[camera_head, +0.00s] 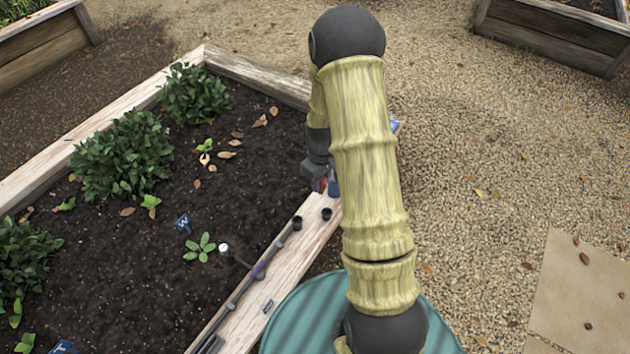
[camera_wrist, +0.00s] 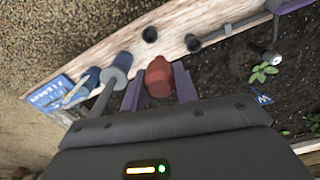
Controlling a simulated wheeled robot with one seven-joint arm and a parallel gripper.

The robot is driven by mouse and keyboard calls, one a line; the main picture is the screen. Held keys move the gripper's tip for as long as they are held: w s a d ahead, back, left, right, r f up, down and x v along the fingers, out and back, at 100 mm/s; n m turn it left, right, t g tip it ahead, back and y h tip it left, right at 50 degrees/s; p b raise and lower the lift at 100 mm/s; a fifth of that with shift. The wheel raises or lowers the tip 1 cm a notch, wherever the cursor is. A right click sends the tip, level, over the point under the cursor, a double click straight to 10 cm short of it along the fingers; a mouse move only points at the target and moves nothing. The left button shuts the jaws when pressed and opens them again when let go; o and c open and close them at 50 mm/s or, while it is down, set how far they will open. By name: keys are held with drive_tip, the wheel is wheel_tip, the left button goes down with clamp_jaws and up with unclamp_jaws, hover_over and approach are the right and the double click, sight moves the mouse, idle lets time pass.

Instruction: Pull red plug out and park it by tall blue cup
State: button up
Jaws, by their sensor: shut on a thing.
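The red plug (camera_wrist: 159,77) is between the two purple fingers of my gripper (camera_wrist: 159,88) in the wrist view, and my gripper is shut on it. Its far end is hidden, so I cannot tell whether it sits in anything. A blue cup-like piece (camera_wrist: 122,62) with a grey shaft is just left of the plug, and a second blue piece (camera_wrist: 88,78) is further left. I cannot tell which is the tall blue cup. In the head view my arm covers much of this spot; a bit of red (camera_head: 320,184) and a bit of blue (camera_head: 333,188) show over the plank.
The wooden plank edge (camera_head: 290,255) carries a small black open cup (camera_head: 326,213) and a dark pipe (camera_head: 245,285). A blue printed card (camera_wrist: 46,96) lies left of the blue pieces. Soil with plants is on one side, gravel on the other; a teal ribbed round thing (camera_head: 300,320) stands near.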

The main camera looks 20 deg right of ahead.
drive_tip(key=shift+d, duration=1.2)
drive_tip(key=shift+f, duration=0.1)
wheel_tip(320, 180, down, 10)
drive_tip(key=b, duration=0.5)
drive_tip(key=shift+f, duration=0.15)
idle(1.1)
drive_tip(key=shift+f+b, duration=1)
drive_tip(key=shift+f, duration=1.25)
idle(1.5)
drive_tip(key=o, duration=1.5)
